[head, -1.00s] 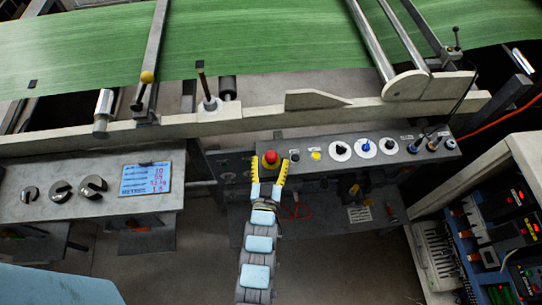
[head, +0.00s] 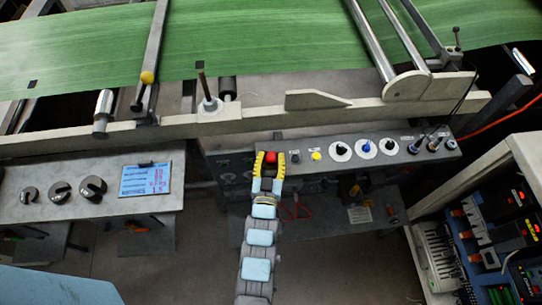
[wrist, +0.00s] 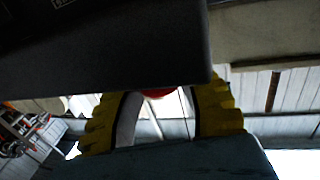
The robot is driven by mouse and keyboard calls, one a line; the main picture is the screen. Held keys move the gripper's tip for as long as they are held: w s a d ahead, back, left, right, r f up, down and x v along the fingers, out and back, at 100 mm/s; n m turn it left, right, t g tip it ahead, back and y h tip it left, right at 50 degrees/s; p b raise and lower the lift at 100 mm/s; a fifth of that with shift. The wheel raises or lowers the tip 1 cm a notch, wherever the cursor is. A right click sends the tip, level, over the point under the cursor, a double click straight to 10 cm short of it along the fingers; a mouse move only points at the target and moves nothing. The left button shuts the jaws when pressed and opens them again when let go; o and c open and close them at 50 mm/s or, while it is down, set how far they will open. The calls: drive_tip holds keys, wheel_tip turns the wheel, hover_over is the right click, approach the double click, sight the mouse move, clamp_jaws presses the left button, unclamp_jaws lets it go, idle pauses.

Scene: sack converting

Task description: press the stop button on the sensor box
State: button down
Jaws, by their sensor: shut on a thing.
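A red mushroom-shaped button (head: 270,156) sits at the left end of the sloping grey control box (head: 312,145). My gripper (head: 270,157) reaches it from the front. Its yellow ribbed fingers are on either side of the button and look shut on it. In the wrist view, part of the red button (wrist: 157,92) shows between the yellow fingers, with the rest hidden by dark parts of the view. I cannot tell whether the button is pushed in.
Several knobs and small buttons, including a yellow one (head: 316,156), line the box to the right. A beige rail (head: 250,121) and green web (head: 240,50) lie behind. A blue-white label (head: 146,179) is on the left panel. An instrument rack (head: 500,225) stands at right.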

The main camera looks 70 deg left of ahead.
drive_tip(key=shift+f+b, duration=0.35)
drive_tip(key=shift+f, duration=0.3)
drive_tip(key=c, duration=0.6)
unclamp_jaws()
drive_tip(key=shift+r, duration=0.1)
drive_tip(key=shift+d, duration=0.1)
drive_tip(key=v, duration=1.2)
